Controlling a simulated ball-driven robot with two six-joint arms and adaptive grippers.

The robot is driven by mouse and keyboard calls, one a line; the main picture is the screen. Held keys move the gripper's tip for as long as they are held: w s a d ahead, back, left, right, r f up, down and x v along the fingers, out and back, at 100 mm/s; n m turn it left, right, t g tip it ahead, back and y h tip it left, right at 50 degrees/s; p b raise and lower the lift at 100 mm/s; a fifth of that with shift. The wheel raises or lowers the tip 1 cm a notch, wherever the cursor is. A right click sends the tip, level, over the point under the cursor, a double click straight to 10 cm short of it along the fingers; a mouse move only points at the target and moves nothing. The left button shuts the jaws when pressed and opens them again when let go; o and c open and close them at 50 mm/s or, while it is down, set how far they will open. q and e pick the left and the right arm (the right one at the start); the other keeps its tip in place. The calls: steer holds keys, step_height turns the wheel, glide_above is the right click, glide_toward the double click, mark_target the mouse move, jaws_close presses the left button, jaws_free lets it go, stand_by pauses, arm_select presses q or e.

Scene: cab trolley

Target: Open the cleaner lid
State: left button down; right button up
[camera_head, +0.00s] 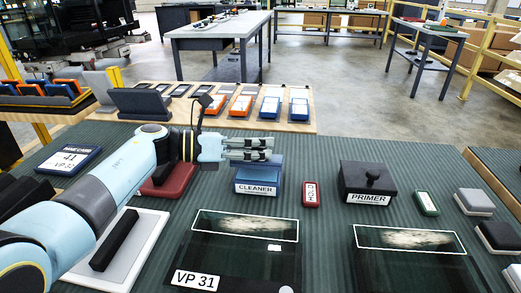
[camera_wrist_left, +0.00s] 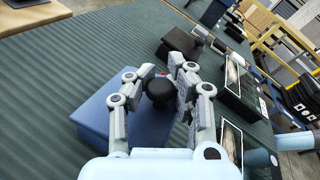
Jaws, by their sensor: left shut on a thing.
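The blue cleaner box (camera_head: 257,188), labelled CLEANER on its front, stands on the dark green ribbed table mat. Its blue lid (camera_wrist_left: 92,118) shows in the left wrist view with a dark round knob (camera_wrist_left: 160,92) on top. My left gripper (camera_head: 268,150) reaches in from the left over the box. In the left wrist view its fingers (camera_wrist_left: 158,84) stand on both sides of the knob and are shut on it. The lid's seam is not clear, so I cannot tell whether it is lifted. My right gripper is not in view.
The black PRIMER box (camera_head: 367,184) with a knob stands to the right. A small red HOLD block (camera_head: 311,195) lies between the boxes. A dark VP 31 panel (camera_head: 240,250) lies in front. A red item (camera_head: 168,180) sits below my left arm.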

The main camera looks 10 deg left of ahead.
arm_select(q)
steer(key=shift+w+a+r+n+g, duration=0.25)
steer(key=shift+w+r+n+g, duration=0.15)
steer(key=shift+w+n, duration=0.3)
steer(key=c, duration=1.7)
jaws_free()
steer(key=o, duration=0.5)
steer(key=shift+s+a+r, duration=0.1)
steer(key=shift+s+a, duration=0.05)
steer(key=shift+a, duration=0.1)
steer(key=shift+o, duration=0.5)
steer(key=shift+d, duration=0.15)
steer(key=v, duration=1.2)
steer(key=shift+r, duration=0.15)
steer(key=shift+d, duration=0.1)
